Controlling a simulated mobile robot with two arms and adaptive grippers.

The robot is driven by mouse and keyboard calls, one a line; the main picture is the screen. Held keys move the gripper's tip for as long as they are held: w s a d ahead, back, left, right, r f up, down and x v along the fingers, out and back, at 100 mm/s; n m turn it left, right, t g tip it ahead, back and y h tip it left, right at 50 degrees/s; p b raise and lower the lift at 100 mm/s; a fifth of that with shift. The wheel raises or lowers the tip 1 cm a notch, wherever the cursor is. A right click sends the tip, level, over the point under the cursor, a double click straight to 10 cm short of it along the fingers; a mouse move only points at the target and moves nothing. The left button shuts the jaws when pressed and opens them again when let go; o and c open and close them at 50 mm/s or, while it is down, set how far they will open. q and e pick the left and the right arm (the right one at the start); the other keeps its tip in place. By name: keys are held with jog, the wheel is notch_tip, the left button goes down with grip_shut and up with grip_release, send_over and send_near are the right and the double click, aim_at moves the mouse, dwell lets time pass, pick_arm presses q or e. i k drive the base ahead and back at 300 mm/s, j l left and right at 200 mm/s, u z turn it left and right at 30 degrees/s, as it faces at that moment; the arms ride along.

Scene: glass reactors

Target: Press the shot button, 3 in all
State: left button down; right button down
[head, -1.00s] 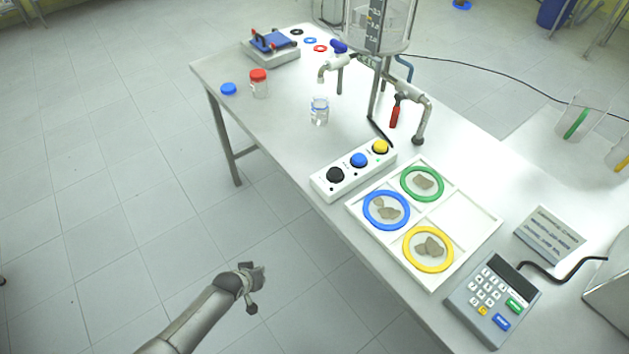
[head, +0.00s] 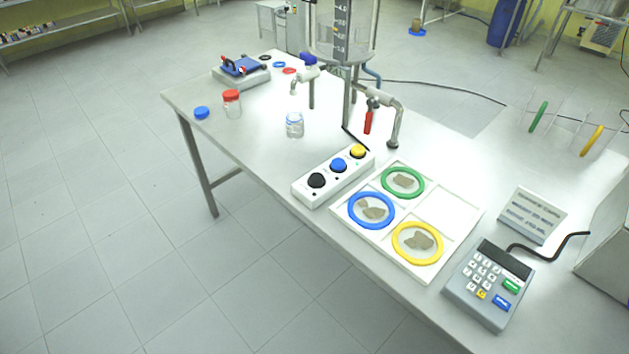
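A white button box (head: 303,194) lies on the table near its front edge. It carries a black button (head: 316,180), a blue button (head: 338,165) and a yellow button (head: 357,151) in a row. I cannot read the labels, so I cannot tell which one is the shot button. A glass reactor vessel (head: 343,45) on a metal stand rises behind the box, with a red-handled tap (head: 368,120). A small clear beaker (head: 294,125) stands under the left spout. Neither of my grippers is in view.
A white tray (head: 455,212) with green, blue and yellow rings holding brown pieces sits right of the box. A keypad device (head: 488,285) and a sign (head: 532,215) are further right. A red-lidded jar (head: 232,104) and a blue lid (head: 201,112) stand left.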

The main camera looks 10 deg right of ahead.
aim_at(316, 178)
jog(key=i+j+z, duration=0.15)
jog(key=j, duration=0.35)
jog(key=i+j+z, duration=0.15)
jog(key=j, duration=0.35)
jog(key=i+j+z, duration=0.15)
jog(key=j, duration=0.4)
jog(key=i+j+z, duration=0.15)
jog(key=j, duration=0.4)
jog(key=j+z, duration=0.15)
jog(key=j, duration=0.4)
